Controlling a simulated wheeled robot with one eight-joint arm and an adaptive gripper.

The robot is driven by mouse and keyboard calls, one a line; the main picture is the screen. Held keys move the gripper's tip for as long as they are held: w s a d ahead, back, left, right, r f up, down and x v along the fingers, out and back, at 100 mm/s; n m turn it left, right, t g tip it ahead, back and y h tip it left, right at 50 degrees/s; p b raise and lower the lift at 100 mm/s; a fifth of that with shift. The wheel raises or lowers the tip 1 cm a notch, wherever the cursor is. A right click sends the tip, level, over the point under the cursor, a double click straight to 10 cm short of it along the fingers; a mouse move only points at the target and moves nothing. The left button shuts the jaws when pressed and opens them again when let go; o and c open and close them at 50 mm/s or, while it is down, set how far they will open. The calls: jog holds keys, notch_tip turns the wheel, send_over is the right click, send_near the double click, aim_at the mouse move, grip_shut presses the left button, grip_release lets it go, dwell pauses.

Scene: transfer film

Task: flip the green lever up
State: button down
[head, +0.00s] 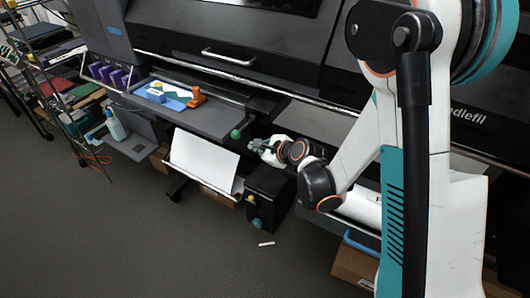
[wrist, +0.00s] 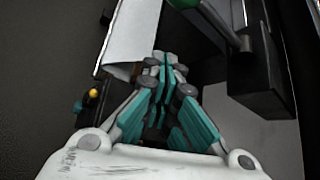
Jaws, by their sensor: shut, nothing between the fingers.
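The green lever shows as a round green knob (head: 236,134) under the front edge of the printer, just left of my gripper in the head view. In the wrist view the green knob (wrist: 183,3) is cut by the top edge, and a grey-green rod (wrist: 215,22) runs from it down to the right. My gripper (head: 256,145) is shut and empty, just right of and a little below the knob in the head view.
A white paper sheet (head: 203,160) hangs left of my gripper. A black box (head: 270,195) with yellow and teal knobs stands below it. A grey shelf (head: 200,118) holds a blue tray and an orange tool. The floor (head: 130,240) in front is mostly clear.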

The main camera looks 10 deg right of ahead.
aim_at(244, 127)
jog(key=a, duration=0.1)
jog(key=a+r, duration=0.1)
jog(key=a+r+b, duration=0.1)
jog(key=shift+w+r, duration=0.2)
jog(key=shift+w, duration=0.05)
jog(key=shift+r, duration=0.1)
dwell(0.4)
